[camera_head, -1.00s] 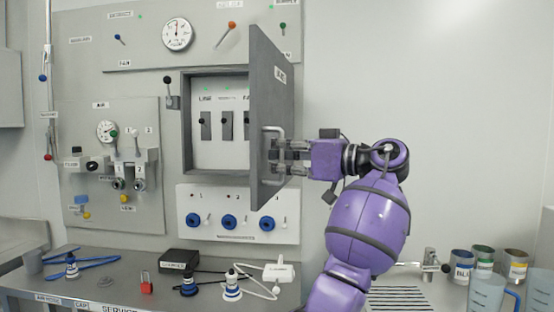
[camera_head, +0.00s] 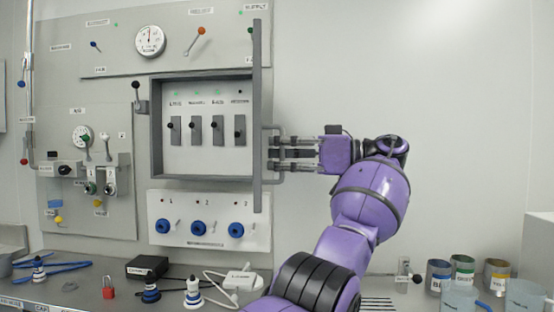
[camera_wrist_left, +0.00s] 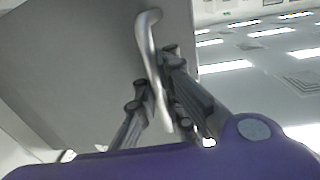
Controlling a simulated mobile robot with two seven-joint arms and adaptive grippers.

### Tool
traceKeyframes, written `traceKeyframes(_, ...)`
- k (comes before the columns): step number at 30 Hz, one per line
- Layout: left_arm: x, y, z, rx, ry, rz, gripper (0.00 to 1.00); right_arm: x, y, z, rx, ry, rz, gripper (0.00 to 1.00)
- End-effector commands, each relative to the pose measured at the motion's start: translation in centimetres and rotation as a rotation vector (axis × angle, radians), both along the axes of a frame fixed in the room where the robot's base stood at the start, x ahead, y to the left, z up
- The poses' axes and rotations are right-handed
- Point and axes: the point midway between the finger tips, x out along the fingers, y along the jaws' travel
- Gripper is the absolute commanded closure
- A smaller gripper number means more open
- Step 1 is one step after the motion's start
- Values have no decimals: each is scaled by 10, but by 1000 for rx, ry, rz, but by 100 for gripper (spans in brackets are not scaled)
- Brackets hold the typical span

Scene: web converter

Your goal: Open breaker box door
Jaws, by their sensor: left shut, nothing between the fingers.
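The breaker box (camera_head: 155,130) is on the wall panel, with several dark switches on its white inner panel. Its grey door (camera_head: 257,115) is swung out and shows nearly edge-on at the box's right side. The metal handle (camera_head: 272,130) is on the door's outer face, to the right of the edge. My left gripper (camera_head: 275,153) is shut at the handle, its fingers pointing left. In the left wrist view the handle (camera_wrist_left: 150,50) runs down past the fingers (camera_wrist_left: 155,90); I cannot tell whether they touch it. My right gripper is not in view.
Blue knobs (camera_head: 199,228) are below the box, and a lever (camera_head: 136,92) is at its left. The bench below holds a black box (camera_head: 147,267), a red padlock (camera_head: 108,288) and plugs. Cans (camera_head: 462,270) stand at the right. The wall right of my arm is clear.

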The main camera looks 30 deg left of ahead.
Motion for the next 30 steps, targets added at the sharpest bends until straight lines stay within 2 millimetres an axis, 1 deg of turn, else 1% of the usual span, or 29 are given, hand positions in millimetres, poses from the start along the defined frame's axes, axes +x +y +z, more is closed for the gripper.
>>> traceKeyframes(1,0,-3,-6,-7,7,12,100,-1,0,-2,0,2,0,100)
traceKeyframes(19,1,-2,-6,-9,5,29,100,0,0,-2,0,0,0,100)
traceKeyframes(20,1,-2,-6,-9,5,29,98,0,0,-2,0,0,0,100)
traceKeyframes(26,1,-2,-4,-8,2,29,72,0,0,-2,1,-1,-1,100)
traceKeyframes(30,0,-1,-3,-7,2,29,72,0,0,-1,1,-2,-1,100)
